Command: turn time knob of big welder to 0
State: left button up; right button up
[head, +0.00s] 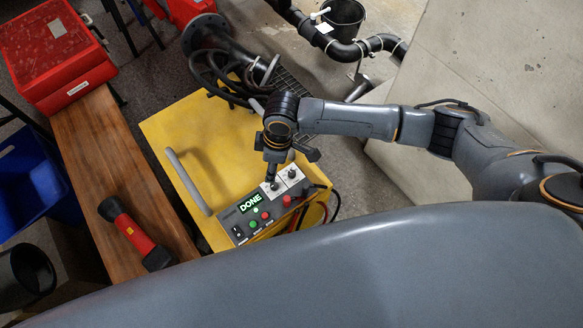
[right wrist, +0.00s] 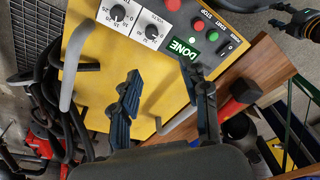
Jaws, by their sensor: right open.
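The big yellow welder (head: 185,133) stands in the middle of the head view. Its grey control panel (head: 241,221) has a lit green "DONE" display (head: 250,203). Two dark knobs sit on white dial plates: one nearer the display (head: 275,186), one farther from it (head: 292,174). Both knobs show in the right wrist view, the nearer one (right wrist: 151,31) and the farther one (right wrist: 117,13). My right gripper (right wrist: 168,98) is open and empty, above the welder near the dials. Part of my left arm seems to show at the wrist view's upper right; its jaws are unclear.
A red-and-black flashlight (head: 138,235) lies on a wooden bench (head: 95,140) left of the welder. A red case (head: 55,45) sits at the bench's far end. A grey handle (head: 187,180) rises from the welder's top. Black hoses (head: 225,80) lie at its far end.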

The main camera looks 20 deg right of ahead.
jog(key=h, duration=0.2)
send_over(292, 173)
notch_tip(292, 173, down, 13)
jog(key=shift+b, duration=0.8)
grip_shut()
